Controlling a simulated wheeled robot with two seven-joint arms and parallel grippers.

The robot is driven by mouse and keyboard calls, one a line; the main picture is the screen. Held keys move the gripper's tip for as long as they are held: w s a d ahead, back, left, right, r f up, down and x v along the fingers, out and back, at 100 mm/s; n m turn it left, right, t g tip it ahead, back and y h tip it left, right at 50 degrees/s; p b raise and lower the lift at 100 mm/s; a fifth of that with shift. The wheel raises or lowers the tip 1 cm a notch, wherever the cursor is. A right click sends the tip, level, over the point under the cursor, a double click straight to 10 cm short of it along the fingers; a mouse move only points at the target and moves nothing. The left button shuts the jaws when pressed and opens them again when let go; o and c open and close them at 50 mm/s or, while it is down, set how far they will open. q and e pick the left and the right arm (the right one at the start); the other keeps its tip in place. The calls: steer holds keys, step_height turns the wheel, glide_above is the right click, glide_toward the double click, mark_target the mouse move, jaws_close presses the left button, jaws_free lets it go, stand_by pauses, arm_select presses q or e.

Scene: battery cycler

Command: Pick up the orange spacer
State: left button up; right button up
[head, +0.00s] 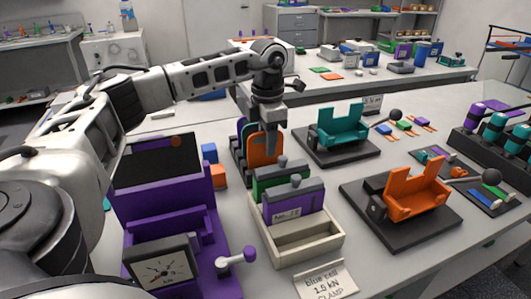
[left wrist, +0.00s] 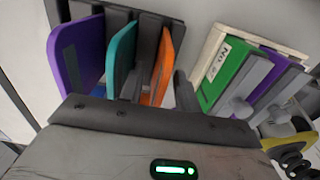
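The orange spacer (head: 261,147) stands upright in a dark slotted rack (head: 240,172), at the right end of a row of spacers. It also shows in the left wrist view (left wrist: 160,72). My left gripper (head: 270,140) points down over it from above. In the left wrist view the two dark fingers (left wrist: 160,88) are apart, one on each side of the orange spacer, with a visible gap on the right side. The spacer's lower part is hidden in the rack. My right gripper is in neither view.
A teal spacer (left wrist: 121,52) and a purple spacer (left wrist: 76,52) stand left of the orange one. A cream box (head: 300,245) with green and purple cells stands close in front. Teal (head: 340,128) and orange (head: 415,192) clamps stand to the right; a purple press (head: 165,215) to the left.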

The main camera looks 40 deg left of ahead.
arm_select(q)
jaws_close()
steer(key=shift+r, duration=0.1)
